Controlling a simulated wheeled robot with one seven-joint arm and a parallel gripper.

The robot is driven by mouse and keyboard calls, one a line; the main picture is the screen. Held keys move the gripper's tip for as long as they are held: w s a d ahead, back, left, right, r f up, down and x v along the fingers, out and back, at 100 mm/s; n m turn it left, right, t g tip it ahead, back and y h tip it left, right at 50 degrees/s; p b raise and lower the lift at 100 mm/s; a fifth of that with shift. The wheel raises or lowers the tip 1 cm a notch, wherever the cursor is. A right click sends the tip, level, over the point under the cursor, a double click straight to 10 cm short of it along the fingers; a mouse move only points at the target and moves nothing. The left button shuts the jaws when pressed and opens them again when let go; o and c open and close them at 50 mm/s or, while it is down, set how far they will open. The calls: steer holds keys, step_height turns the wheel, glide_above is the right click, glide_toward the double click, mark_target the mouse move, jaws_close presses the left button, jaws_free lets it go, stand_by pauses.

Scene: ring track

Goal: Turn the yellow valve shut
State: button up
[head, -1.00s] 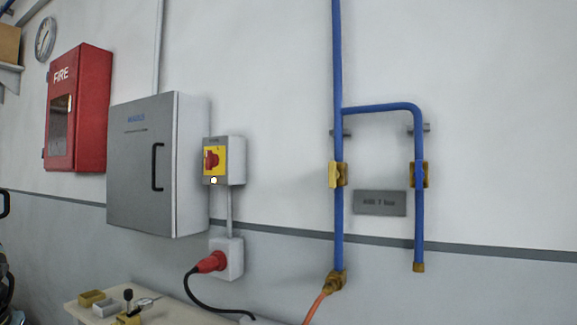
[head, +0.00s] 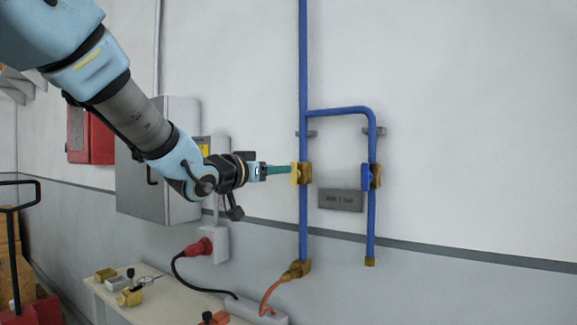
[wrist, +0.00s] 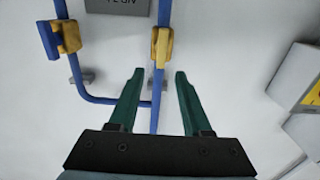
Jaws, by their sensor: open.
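The yellow valve (head: 295,173) sits on the left blue vertical pipe (head: 303,224). Its small yellow handle lies along the pipe, and the brass body is behind it. It also shows in the wrist view (wrist: 155,44), beyond the fingertips. My gripper (head: 289,169) reaches in from the left, with its green fingers close to the valve. In the wrist view my gripper (wrist: 159,73) is open and empty, with its fingers spread to either side of the pipe, and the valve roughly centred between them. Contact with the handle cannot be told.
A blue-handled valve (head: 366,177) is on the right pipe. A grey plate (head: 340,200) hangs between the pipes. A grey cabinet (head: 140,190) and switch box are behind my arm. A bench (head: 160,302) with a power strip and orange hose stands below.

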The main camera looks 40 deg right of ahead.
mark_target(294, 173)
steer(key=p+x, duration=0.1)
steer(key=x, duration=0.5)
steer(key=shift+p, duration=0.3)
steer(key=shift+w+d, duration=0.15)
jaws_close()
